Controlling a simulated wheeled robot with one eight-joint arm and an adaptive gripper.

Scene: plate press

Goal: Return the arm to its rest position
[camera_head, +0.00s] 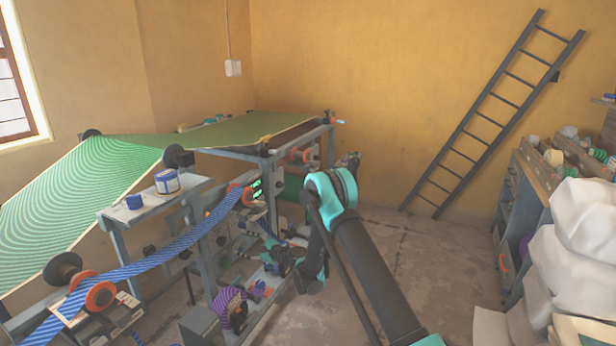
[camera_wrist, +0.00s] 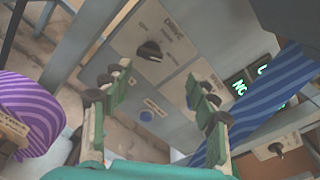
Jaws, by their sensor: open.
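My gripper (camera_wrist: 158,88) is open in the wrist view, with its two padded fingers apart and nothing between them. The fingers look apart from the panel, though the exact gap is unclear. In the head view my gripper (camera_head: 278,258) is beside the press (camera_head: 203,217), low on its right side. My arm is bent, with its elbow raised and its forearm hanging down, partly hiding the press.
A blue striped band (camera_head: 165,255) runs along the press, near a purple striped roll (camera_head: 229,305). Green sheeting (camera_head: 85,185) spreads left. A ladder (camera_head: 480,125) leans on the back wall. White sacks (camera_head: 580,240) stand right. The floor (camera_head: 430,265) between is clear.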

